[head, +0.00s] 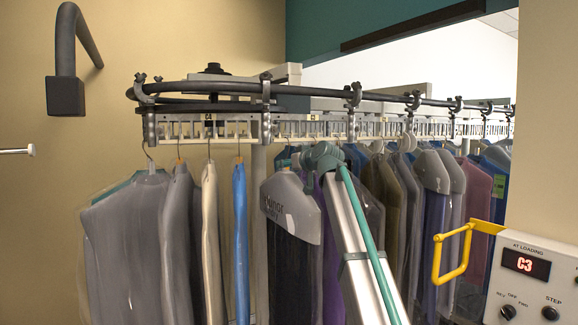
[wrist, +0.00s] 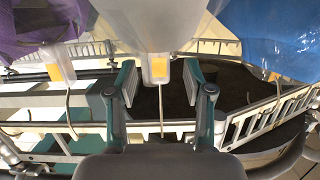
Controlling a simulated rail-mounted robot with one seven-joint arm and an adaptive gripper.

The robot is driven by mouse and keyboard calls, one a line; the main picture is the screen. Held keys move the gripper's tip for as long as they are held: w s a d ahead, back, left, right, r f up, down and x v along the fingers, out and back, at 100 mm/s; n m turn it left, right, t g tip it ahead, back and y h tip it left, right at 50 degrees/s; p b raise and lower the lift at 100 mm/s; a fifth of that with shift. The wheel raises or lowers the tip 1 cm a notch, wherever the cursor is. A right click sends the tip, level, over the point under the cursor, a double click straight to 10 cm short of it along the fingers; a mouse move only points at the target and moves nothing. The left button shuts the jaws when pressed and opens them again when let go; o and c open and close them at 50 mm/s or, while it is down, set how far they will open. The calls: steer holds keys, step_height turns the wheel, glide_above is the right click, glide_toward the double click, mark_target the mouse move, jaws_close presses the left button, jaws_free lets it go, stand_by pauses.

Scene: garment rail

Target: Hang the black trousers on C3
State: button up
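A dark garment (head: 290,258) under a grey printed shoulder cover (head: 291,203) hangs at the near bend of the rail; it looks like the black trousers. My gripper (head: 322,156) is up at rail height, just right of that cover. In the wrist view my gripper (wrist: 162,92) is open, its two teal-backed fingers on either side of a pale cover's neck (wrist: 158,58) with a yellow tag and a thin hook. Gaps show between the fingers and the neck. The slotted rail (head: 205,128) carries small labels, too small to read surely, so I cannot pick out C3.
A blue garment (head: 240,245) and a purple one (head: 312,225) hang either side of the covered garment; both flank the neck in the wrist view. Many garments crowd the rail to the right. A control box (head: 540,275) with a yellow handle (head: 455,250) displays C3.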

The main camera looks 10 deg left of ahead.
steer(key=shift+f, duration=0.15)
steer(key=v, duration=1.2)
steer(key=shift+o, duration=1)
steer(key=f+v, duration=0.2)
steer(key=v, duration=1)
steer(key=shift+s+d+f, duration=0.2)
steer(key=shift+s+d, duration=0.1)
steer(key=shift+s, duration=0.25)
